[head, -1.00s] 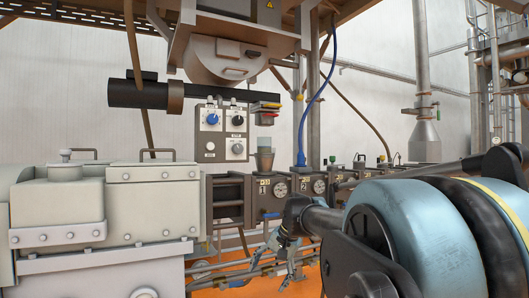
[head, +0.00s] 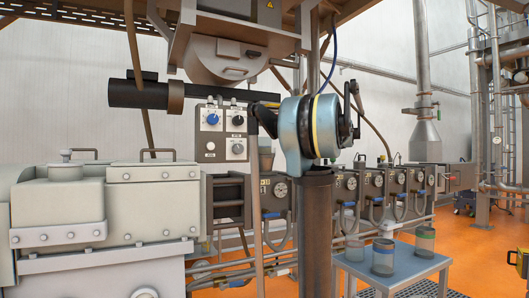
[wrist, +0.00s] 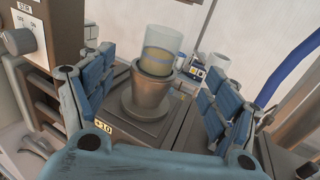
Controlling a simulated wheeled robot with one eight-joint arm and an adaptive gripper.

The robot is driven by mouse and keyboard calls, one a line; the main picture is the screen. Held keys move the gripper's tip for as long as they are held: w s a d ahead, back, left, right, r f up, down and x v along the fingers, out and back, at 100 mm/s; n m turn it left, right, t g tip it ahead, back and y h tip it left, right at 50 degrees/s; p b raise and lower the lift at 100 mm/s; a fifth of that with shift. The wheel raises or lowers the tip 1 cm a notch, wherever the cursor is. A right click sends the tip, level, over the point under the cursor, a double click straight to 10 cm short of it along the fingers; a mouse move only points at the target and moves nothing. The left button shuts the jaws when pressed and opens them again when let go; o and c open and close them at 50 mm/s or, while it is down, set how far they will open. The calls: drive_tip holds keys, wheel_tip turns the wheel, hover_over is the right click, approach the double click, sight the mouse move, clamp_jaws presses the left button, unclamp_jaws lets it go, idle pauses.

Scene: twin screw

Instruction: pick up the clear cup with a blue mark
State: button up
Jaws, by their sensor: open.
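The clear cup with a blue mark (wrist: 163,43) stands in the wrist view, with a bluish band above amber contents. Its lower part sits inside a grey-brown funnel (wrist: 150,92) on a dark machine block. My gripper (wrist: 157,62) is open, with its blue padded fingers spread to the left and right of the cup. The cup appears between and beyond the fingers, with no contact visible. In the head view, the funnel (head: 266,161) shows beside my arm, which covers most of the cup's place. My gripper is hidden there.
A switch panel (wrist: 24,32) is close to the left finger, and a blue hose (wrist: 291,58) runs at the right. Overhead is a hopper (head: 222,60).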

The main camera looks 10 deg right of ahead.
sight(270, 138)
drive_tip(key=shift+m, duration=0.3)
drive_tip(key=x, duration=0.8)
drive_tip(key=r+x, duration=0.1)
drive_tip(key=x, duration=0.3)
drive_tip(key=shift+w+d, duration=0.3)
drive_tip(key=shift+w, duration=0.05)
drive_tip(key=shift+x, duration=2.6)
drive_tip(key=shift+s+f, duration=0.1)
drive_tip(key=shift+f, duration=0.1)
drive_tip(key=c, duration=1.3)
drive_tip(key=shift+r, duration=0.15)
drive_tip(key=shift+c, duration=0.2)
